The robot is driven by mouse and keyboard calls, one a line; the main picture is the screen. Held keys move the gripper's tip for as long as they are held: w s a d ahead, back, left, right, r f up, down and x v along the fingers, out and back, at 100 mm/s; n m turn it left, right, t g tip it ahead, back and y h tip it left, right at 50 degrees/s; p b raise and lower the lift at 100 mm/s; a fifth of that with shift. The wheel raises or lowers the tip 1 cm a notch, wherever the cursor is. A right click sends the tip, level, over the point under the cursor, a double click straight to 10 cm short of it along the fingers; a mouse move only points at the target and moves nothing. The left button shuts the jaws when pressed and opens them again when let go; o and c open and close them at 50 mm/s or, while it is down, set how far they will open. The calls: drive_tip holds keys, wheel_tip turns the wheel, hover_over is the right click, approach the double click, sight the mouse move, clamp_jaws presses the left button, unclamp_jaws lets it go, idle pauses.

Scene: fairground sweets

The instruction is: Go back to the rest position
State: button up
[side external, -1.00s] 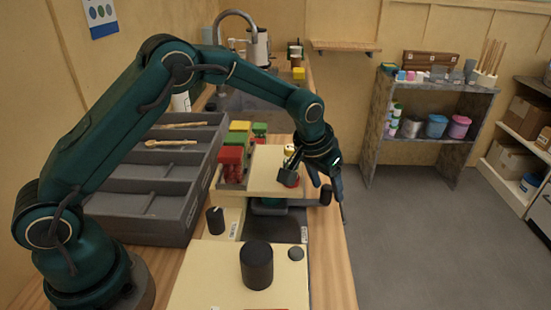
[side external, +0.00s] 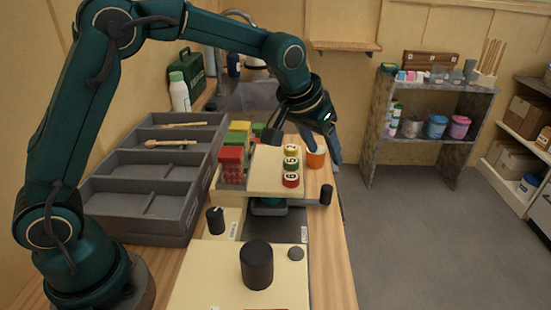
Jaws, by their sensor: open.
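My gripper (side external: 302,143) hangs open and empty over the far end of the bench, above and behind the cream board (side external: 265,180). One dark finger shows to the left and another to the right. Small round pieces with numbered tops stand in a row along the board's right side: a red one (side external: 291,181) nearest, a green one (side external: 291,163) in the middle and a yellowish one (side external: 291,150) farthest. The gripper is apart from them. An orange cup (side external: 315,159) stands just right of the row, below my gripper.
Red boxes (side external: 231,160) and green and yellow boxes stand left of the board. A grey compartment tray (side external: 150,185) with wooden utensils lies further left. A black cylinder (side external: 257,265) stands on the near cream surface. A white bottle (side external: 179,92) and green case (side external: 192,72) are behind.

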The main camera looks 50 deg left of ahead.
drive_tip(key=s+a+r+t, duration=0.2)
drive_tip(key=s+a+r, duration=0.1)
drive_tip(key=s+r, duration=0.85)
drive_tip(key=s+f+g, duration=0.2)
drive_tip(key=s+f, duration=0.6)
drive_tip(key=s, duration=0.6)
drive_tip(key=shift+a+f, duration=0.2)
drive_tip(key=shift+f, duration=0.15)
